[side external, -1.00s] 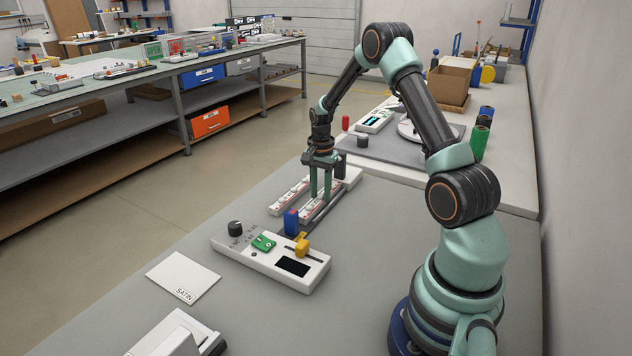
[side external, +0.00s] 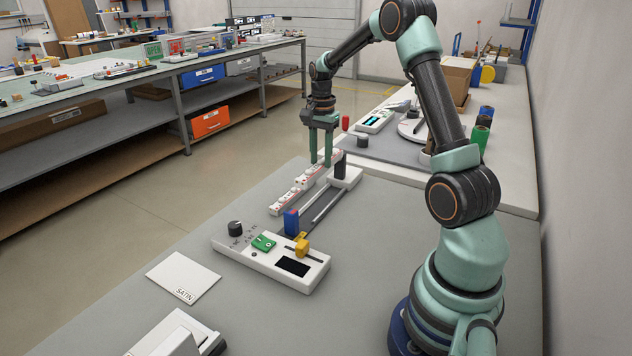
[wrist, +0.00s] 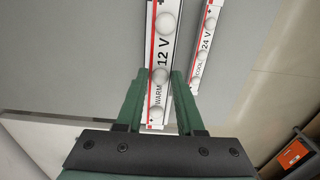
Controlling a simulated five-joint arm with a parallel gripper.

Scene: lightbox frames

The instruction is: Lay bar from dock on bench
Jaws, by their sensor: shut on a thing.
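My gripper (side external: 327,160) is shut on a white bar with a red stripe and round white domes, marked 12 V WARM in the wrist view (wrist: 160,50). My green fingers (wrist: 158,95) stand on either side of it, and it looks raised above the bench (side external: 235,205). The dock (side external: 318,207) is a pair of dark rails between a blue block (side external: 291,222) and a white end block (side external: 347,178); no bar lies on it. A second bar (side external: 284,204), marked 24 V COOL in the wrist view (wrist: 205,45), lies left of the dock.
A white control box (side external: 270,262) with a black knob, green part, yellow lever and dark screen stands in front of the dock. A white SATIN card (side external: 183,276) lies to its left. A red upright piece (side external: 345,123) and black cylinder (side external: 362,141) stand beyond the dock.

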